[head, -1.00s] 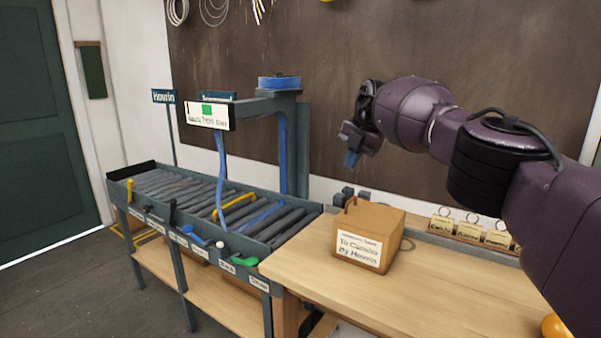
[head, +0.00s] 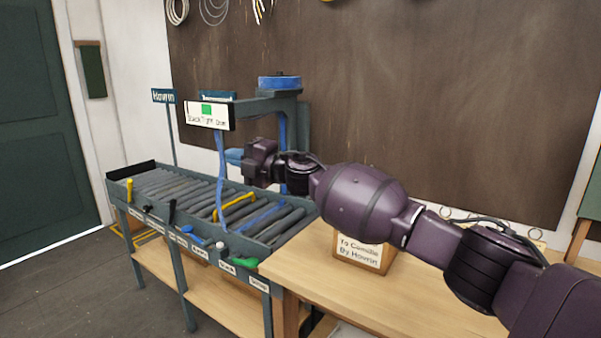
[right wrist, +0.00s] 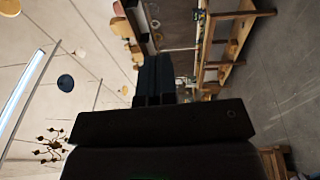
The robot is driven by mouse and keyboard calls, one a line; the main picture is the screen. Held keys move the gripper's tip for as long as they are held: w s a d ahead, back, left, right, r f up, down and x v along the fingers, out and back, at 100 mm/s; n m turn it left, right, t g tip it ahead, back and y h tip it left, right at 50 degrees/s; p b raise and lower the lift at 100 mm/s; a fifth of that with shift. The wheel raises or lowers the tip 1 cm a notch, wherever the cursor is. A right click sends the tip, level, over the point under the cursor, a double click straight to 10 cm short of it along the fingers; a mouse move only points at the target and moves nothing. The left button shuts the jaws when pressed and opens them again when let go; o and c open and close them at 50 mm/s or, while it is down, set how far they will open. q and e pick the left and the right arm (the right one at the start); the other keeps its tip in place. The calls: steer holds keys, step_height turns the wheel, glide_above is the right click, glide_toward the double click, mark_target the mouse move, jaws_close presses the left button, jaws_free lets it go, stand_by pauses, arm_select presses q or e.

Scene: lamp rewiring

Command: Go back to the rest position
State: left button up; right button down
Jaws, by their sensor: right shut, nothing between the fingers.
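My right gripper (head: 235,156) is shut and empty. In the head view it points left, above the roller conveyor (head: 160,184) and close to the blue strap (head: 221,170) hanging from the grey arch; I cannot tell whether they touch. In the right wrist view its dark blue fingers (right wrist: 154,80) are together, with the room turned sideways beyond them. My right arm stretches across the bench from the lower right. My left gripper is not in view.
A dark board covers the wall behind. Floor at left is clear.

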steer(key=s+d+f+m+t+h, duration=0.35)
steer(key=s+d+f+m, duration=0.25)
steer(key=d+f+m, duration=0.3)
steer(key=s+d+f+m+t+h, duration=0.2)
steer(key=s+d+f+m+h, duration=0.35)
steer(key=d+f+m, duration=0.45)
steer(key=s+d+f+m+t+h, duration=0.3)
steer(key=s+d+f+m, duration=0.4)
steer(key=f, duration=0.4)
steer(key=s+d+f+m+g+h, duration=0.1)
steer(key=s+d+f, duration=0.4)
steer(key=s, duration=0.4)
steer(key=s+d+f+m+g+h, duration=0.1)
steer(key=s+d+f+g+h, duration=0.1)
steer(key=s+d+f, duration=0.3)
steer(key=s+d+f+m+g+h, duration=0.2)
steer(key=s+d+f, duration=0.3)
steer(key=s+f, duration=0.4)
steer(key=s, duration=0.3)
steer(key=shift+s+d, duration=0.35)
steer(key=shift+s, duration=0.05)
